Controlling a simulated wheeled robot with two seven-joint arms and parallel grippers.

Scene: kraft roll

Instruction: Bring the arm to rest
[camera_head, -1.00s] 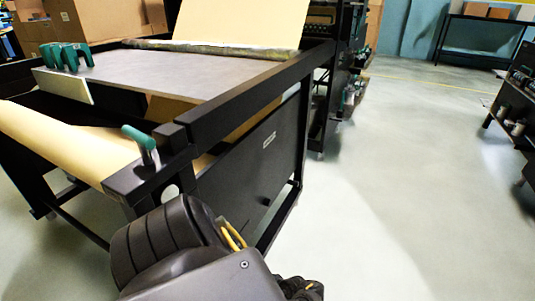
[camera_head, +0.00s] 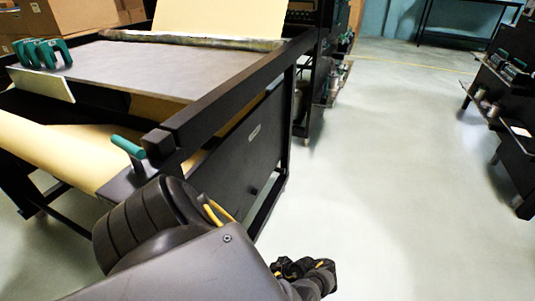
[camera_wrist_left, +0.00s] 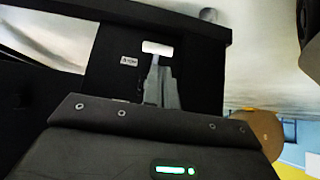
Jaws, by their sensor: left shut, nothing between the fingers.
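My left arm (camera_head: 185,250) comes in at the bottom of the head view, beside the near corner of the black frame table. Its dark far end (camera_head: 305,275) hangs over bare floor, and the fingers cannot be made out there. In the left wrist view my left gripper (camera_wrist_left: 157,50) shows pale, closed fingertips with nothing between them. Behind them is a black panel with a small label. My right gripper is in neither view.
The frame table (camera_head: 235,95) carries a grey top (camera_head: 150,70), a kraft roll (camera_head: 50,150) and a teal handle (camera_head: 128,147). Teal clamps (camera_head: 40,53) stand at its far left. Dark shelving (camera_head: 505,110) stands right. Floor (camera_head: 390,160) between is clear.

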